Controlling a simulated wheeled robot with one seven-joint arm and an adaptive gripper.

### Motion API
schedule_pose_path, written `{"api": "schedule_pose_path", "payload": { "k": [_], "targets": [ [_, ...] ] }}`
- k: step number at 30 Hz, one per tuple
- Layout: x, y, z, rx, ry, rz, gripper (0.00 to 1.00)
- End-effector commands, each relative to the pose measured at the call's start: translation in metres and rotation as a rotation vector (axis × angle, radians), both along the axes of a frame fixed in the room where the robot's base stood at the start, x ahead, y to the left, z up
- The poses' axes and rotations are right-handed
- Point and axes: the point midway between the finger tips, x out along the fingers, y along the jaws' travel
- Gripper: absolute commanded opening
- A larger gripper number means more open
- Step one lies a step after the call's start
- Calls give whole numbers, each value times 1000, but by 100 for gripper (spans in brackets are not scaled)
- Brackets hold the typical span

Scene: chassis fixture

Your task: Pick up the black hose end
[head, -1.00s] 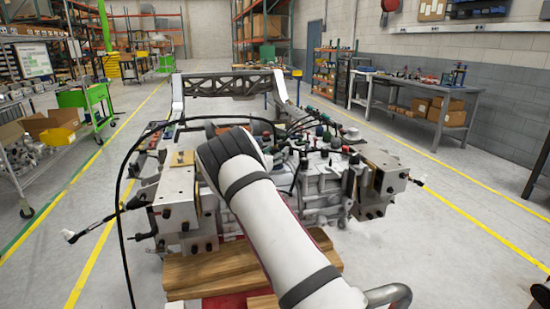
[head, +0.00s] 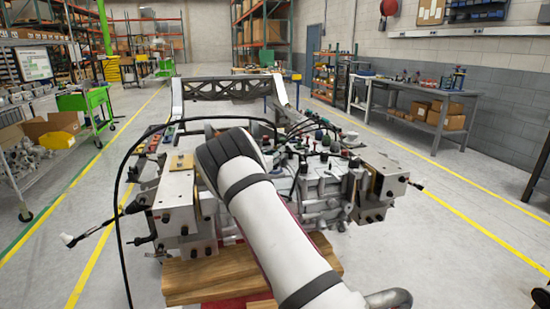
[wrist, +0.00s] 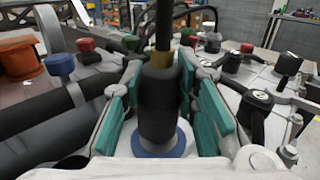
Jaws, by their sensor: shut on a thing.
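In the wrist view the black hose end (wrist: 160,105) stands upright between the teal pads of my gripper (wrist: 163,100). It is a thick black cylinder with a brass collar (wrist: 162,63) on top, and a black hose rises from it. A blue ring (wrist: 157,143) shows around its lower end. The gripper is shut on the hose end. I cannot tell whether the hose end is still seated below. In the head view my arm hides the gripper and the hose end. A black hose (head: 122,190) arches over the left side of the chassis fixture (head: 178,200).
Red (wrist: 86,44), blue (wrist: 60,64) and green caps stand around the gripper, with an orange cap (wrist: 17,54) at left. A black knob (wrist: 257,97) is close on the right. In the head view, wooden blocks (head: 215,275) lie in front of the fixture. Open floor lies on both sides.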

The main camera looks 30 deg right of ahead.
Motion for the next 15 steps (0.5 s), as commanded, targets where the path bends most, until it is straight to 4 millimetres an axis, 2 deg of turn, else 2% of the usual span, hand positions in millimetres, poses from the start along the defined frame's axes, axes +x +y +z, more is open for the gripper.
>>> {"api": "schedule_pose_path", "payload": {
  "k": [1, 4, 15],
  "targets": [
    [1, 1, 12, -2, -8, 3, 0],
    [1, 2, 28, -1, -8, 5, 0],
    [-72, 19, 31, 0, 1, 2, 0]
  ]
}}
